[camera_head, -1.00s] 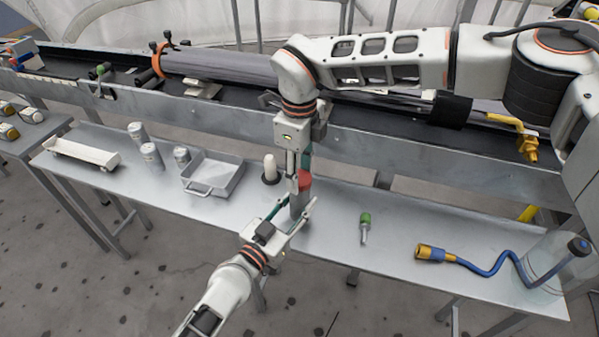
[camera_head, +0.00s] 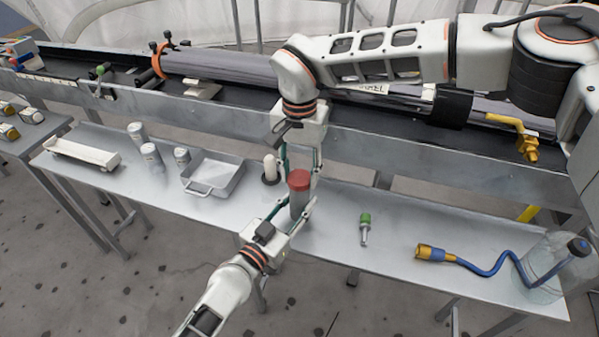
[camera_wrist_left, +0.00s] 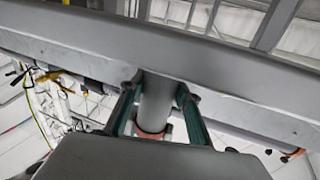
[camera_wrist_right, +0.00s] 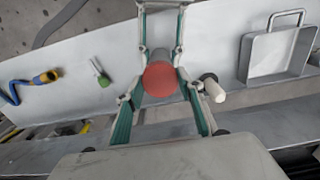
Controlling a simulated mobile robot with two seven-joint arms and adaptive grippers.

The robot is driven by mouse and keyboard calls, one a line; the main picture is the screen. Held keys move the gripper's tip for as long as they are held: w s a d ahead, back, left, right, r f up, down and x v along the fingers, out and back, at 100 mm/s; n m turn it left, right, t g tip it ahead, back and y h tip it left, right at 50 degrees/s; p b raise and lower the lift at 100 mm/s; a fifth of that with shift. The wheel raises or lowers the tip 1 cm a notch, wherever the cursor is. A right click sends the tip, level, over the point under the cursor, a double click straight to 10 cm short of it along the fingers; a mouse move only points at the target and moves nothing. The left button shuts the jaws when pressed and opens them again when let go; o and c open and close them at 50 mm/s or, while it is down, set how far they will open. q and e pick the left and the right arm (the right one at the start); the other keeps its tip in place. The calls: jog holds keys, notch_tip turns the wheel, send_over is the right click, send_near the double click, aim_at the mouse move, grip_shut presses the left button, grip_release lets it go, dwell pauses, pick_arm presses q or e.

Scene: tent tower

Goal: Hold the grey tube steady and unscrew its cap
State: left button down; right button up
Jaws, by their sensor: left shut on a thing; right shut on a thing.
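My right gripper (camera_head: 301,168) comes down from above and is shut on the cap, one finger on each side. The cap (camera_wrist_right: 160,80) fills the space between its fingers in the right wrist view. Whether the cap's thread is loose cannot be seen.
A metal tray (camera_head: 214,174) and several cans (camera_head: 151,155) are to the left. A green-topped tool (camera_head: 365,228) and a blue hose (camera_head: 487,270) lie on the right. A metal rail (camera_head: 400,160) runs behind.

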aim_at(300, 177)
jog(key=shift+r, duration=0.15)
dwell(0.7)
jog(key=shift+r, duration=0.9)
jog(key=shift+r, duration=2.05)
pick_arm(q)
jog(key=c, duration=1.4)
grip_release()
